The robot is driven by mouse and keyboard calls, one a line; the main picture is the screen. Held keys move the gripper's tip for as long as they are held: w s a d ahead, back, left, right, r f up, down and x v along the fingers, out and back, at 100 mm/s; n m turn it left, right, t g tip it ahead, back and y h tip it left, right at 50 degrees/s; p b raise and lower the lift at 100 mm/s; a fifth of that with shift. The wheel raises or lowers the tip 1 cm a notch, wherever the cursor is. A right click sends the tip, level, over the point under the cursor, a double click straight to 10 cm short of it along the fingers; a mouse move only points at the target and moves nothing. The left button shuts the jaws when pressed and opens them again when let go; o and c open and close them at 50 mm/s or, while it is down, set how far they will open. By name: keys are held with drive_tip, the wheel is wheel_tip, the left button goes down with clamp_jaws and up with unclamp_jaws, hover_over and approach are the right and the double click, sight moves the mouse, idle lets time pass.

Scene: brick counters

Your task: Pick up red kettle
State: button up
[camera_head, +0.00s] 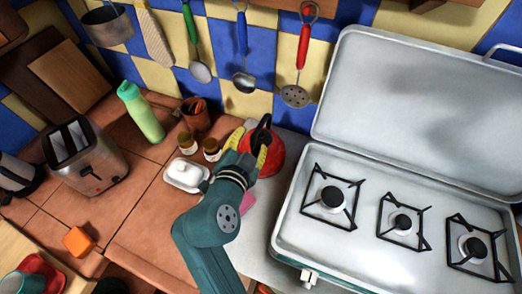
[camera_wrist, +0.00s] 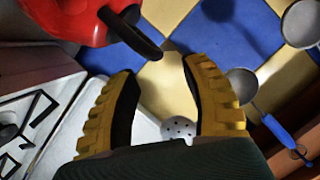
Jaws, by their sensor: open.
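The red kettle (camera_head: 277,156) stands on the counter just left of the stove, against the tiled wall, partly hidden by my gripper. Its black handle (camera_head: 262,132) rises above the body. My gripper (camera_head: 250,148), with yellow ridged fingers, is open at the kettle's near left side. In the wrist view, the kettle (camera_wrist: 68,18) fills the top left. The black handle (camera_wrist: 130,32) slants toward the gap between my open fingertips (camera_wrist: 158,68). The gap looks empty, and I cannot tell whether a finger touches the handle.
An open-lidded white stove (camera_head: 290,235) stands right of the kettle. A white butter dish (camera_head: 186,174), small jars (camera_head: 211,149) and a brown pot (camera_head: 195,115) stand close on the left. A green bottle (camera_head: 141,112) and toaster (camera_head: 87,158) are farther left. Utensils hang above.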

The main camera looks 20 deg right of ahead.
sight(259, 127)
drive_tip(key=x, duration=0.8)
drive_tip(key=shift+s+d+b, duration=0.25)
drive_tip(key=shift+d+b, duration=0.05)
clamp_jaws()
drive_tip(key=shift+r, duration=0.2)
